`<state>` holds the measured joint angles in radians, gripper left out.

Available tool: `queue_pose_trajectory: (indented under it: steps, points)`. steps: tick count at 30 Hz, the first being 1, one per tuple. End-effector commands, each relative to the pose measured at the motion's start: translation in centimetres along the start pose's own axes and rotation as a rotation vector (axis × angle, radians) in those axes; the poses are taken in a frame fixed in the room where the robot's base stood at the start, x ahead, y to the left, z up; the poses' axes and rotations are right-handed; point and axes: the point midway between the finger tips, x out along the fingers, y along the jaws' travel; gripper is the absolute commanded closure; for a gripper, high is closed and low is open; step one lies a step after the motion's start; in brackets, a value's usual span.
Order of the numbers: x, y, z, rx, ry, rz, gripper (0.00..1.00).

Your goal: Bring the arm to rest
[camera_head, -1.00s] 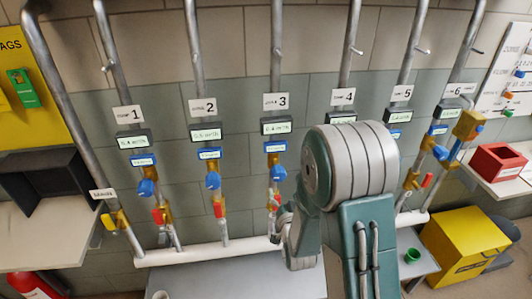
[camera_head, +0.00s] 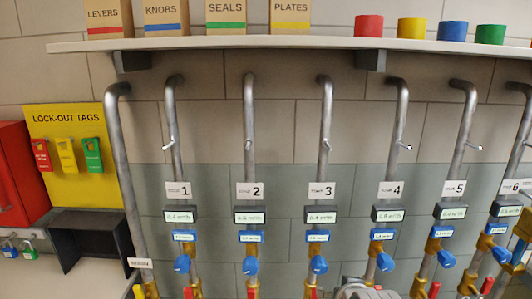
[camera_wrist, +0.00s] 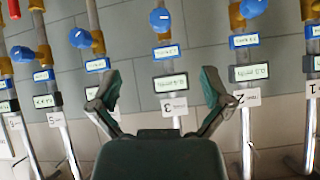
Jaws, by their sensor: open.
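My gripper (camera_wrist: 158,98) shows in the wrist view with its two dark green fingers spread apart. It is open and nothing is between the fingers. The wrist view is upside down and shows the plate numbered 3 (camera_wrist: 174,107) and its pipe between the fingers. The pipe's blue knob (camera_wrist: 163,19) is beyond the fingertips, apart from them. In the head view only a small grey piece of my arm shows at the bottom edge, below pipes 3 and 4; the gripper cannot be made out there.
Numbered pipes with displays and blue knobs (camera_head: 318,264) line the wall. A shelf (camera_head: 225,42) above holds labelled boxes and coloured cups (camera_head: 411,30). At left are a lock-out tag board (camera_head: 68,125), a black tray (camera_head: 88,240) and a red cabinet (camera_head: 15,180).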

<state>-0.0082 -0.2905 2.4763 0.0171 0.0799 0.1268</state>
Motion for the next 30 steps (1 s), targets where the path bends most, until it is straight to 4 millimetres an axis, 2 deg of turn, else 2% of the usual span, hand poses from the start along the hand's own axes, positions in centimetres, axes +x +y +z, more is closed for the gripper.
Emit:
queue_pose_trajectory:
  steps: [1, 9, 13, 18, 30]
  points:
    - [-1.8, 0.1, 0.3, -0.015, -0.03, 0.004, 0.01]
    - [-10.3, 0.8, 4.5, -0.095, -0.251, 0.026, 0.01]
    - [-13.3, 1.1, 6.5, -0.122, -0.334, 0.032, 0.01]
    - [-14.9, 1.3, 7.6, -0.136, -0.382, 0.035, 0.01]
    - [-14.9, 1.3, 7.6, -0.136, -0.384, 0.034, 0.01]
